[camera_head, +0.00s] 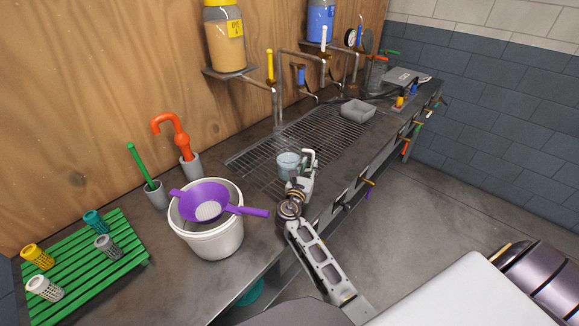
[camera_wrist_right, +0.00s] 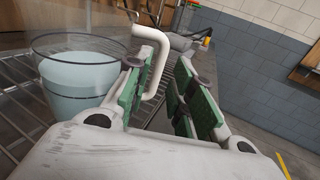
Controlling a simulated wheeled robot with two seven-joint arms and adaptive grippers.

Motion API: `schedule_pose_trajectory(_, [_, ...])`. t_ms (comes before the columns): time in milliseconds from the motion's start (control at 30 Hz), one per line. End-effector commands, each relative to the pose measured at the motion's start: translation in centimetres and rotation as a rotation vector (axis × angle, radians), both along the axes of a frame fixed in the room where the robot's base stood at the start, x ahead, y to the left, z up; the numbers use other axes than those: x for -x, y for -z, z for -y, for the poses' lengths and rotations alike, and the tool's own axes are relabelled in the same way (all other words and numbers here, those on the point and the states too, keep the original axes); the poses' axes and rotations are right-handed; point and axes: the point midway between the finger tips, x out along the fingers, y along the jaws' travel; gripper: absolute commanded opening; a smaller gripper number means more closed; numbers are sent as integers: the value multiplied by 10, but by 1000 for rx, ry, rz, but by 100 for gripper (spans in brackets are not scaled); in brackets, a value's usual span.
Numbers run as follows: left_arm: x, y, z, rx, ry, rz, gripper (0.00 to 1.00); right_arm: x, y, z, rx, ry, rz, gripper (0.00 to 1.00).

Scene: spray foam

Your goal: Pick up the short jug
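The short jug (camera_head: 289,164) is a pale blue, see-through cup with a white handle. It stands upright on the metal grating of the counter. In the right wrist view the jug (camera_wrist_right: 78,82) is at the left, with its white handle (camera_wrist_right: 158,62) to the right of it. My right gripper (camera_head: 303,184) is at the handle side of the jug. In the right wrist view its green-padded fingers (camera_wrist_right: 168,82) are apart, and the handle shows in the gap, near the left finger. I cannot tell whether they touch. My left gripper is not in view.
A white bucket (camera_head: 207,238) with a purple strainer (camera_head: 207,201) stands left of my right arm. A green rack (camera_head: 78,268) holds several small baskets. Taps (camera_head: 276,95) rise behind the grating (camera_head: 262,150). A grey tray (camera_head: 358,111) sits farther along the counter.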

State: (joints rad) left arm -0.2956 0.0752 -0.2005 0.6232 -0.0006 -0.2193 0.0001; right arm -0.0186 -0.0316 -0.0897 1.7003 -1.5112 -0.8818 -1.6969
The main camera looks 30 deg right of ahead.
Motion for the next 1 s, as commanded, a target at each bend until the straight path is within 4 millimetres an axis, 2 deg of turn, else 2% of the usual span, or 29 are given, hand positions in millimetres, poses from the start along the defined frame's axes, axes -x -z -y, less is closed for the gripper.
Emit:
schedule_pose_trajectory(567, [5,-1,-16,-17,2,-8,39,-7,0,7,-1,0,-1,24])
schedule_pose_trajectory(833, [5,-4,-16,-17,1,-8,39,-24,1,23,0,0,0,24])
schedule_pose_trajectory(1000, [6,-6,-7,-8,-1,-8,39,-35,2,35,0,1,0,24])
